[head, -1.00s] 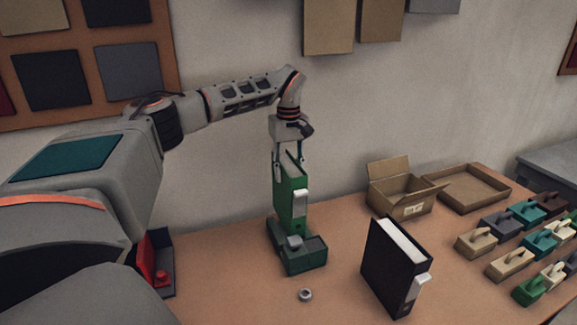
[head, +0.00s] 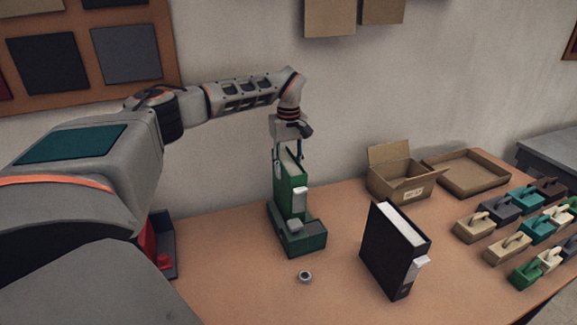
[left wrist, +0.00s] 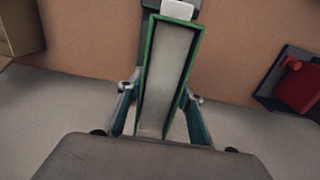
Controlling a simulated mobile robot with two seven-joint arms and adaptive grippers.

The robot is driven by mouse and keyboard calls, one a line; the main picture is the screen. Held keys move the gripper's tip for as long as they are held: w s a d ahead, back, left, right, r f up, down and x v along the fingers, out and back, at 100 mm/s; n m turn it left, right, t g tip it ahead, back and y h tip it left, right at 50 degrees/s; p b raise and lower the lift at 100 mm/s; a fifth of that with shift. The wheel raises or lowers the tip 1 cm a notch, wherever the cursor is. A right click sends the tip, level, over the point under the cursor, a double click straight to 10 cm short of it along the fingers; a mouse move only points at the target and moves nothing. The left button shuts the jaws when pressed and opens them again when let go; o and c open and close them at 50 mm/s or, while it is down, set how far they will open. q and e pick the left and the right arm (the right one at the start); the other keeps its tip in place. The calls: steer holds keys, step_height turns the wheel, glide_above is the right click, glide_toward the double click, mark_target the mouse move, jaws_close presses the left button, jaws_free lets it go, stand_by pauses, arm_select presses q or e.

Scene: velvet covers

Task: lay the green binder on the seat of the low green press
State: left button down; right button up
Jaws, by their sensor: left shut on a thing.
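The green binder (head: 290,190) stands upright over the low green press (head: 303,241) in the head view, with its white label facing forward. My left gripper (head: 288,158) is shut on the top of the binder, one finger on each side. The binder's lower end is at the press's seat; whether it bears on it I cannot tell. In the left wrist view the binder (left wrist: 168,75) lies between the fingertips (left wrist: 160,95), its pale page edges showing. The press is mostly hidden there. My right gripper is not in view.
A black binder (head: 388,250) stands to the right of the press. A small metal ring (head: 305,277) lies in front. A red press (head: 160,245) is at left, partly behind my arm. An open carton (head: 400,182), a shallow tray (head: 465,180) and several handled blocks (head: 508,248) are right.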

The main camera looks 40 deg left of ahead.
arm_select(q)
steer(key=c, duration=1.3)
jaws_free()
step_height(320, 180, up, 12)
steer(key=shift+s+d+f, duration=0.1)
